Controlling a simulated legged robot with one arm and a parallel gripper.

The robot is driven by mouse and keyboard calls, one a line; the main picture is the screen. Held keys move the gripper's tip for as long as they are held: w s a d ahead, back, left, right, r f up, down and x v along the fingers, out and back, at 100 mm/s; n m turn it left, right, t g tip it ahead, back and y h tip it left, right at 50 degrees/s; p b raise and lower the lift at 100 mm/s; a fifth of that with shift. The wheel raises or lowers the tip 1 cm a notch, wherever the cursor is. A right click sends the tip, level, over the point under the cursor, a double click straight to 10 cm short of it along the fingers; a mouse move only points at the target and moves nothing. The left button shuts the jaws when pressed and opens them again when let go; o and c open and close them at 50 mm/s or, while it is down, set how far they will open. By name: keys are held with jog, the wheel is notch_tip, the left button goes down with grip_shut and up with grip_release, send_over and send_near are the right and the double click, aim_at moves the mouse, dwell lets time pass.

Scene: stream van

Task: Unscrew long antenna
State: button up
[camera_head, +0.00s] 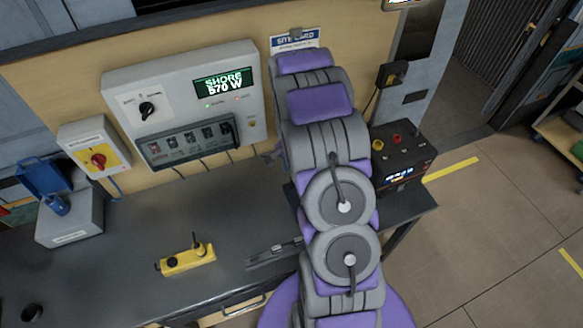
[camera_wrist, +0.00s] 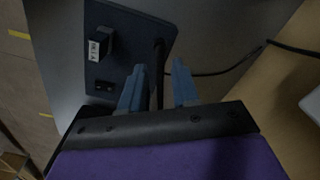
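In the wrist view my gripper (camera_wrist: 158,84) is open, with its two blue-grey fingers apart. A thin black upright rod (camera_wrist: 158,62), possibly the long antenna, shows between the fingers, nearer the left one. It seems to stand by a dark panel (camera_wrist: 126,35); I cannot tell whether it is between the fingertips or beyond them. In the head view my arm hides much of the middle, and the rod cannot be made out. A black box (camera_head: 403,150) with red and yellow knobs and a lit display stands right of my arm.
A yellow device (camera_head: 187,260) with a short black stub lies on the grey bench (camera_head: 130,270). A wall power panel (camera_head: 190,100) and red-knob switch box (camera_head: 95,157) are behind it. In the wrist view, a black cable (camera_wrist: 222,69) runs right and a labelled block (camera_wrist: 98,43) is left.

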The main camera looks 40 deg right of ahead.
jog(key=shift+m+p, duration=0.55)
jog(key=shift+m, duration=1.25)
grip_shut()
jog(key=n, duration=0.4)
jog(key=shift+n, duration=0.3)
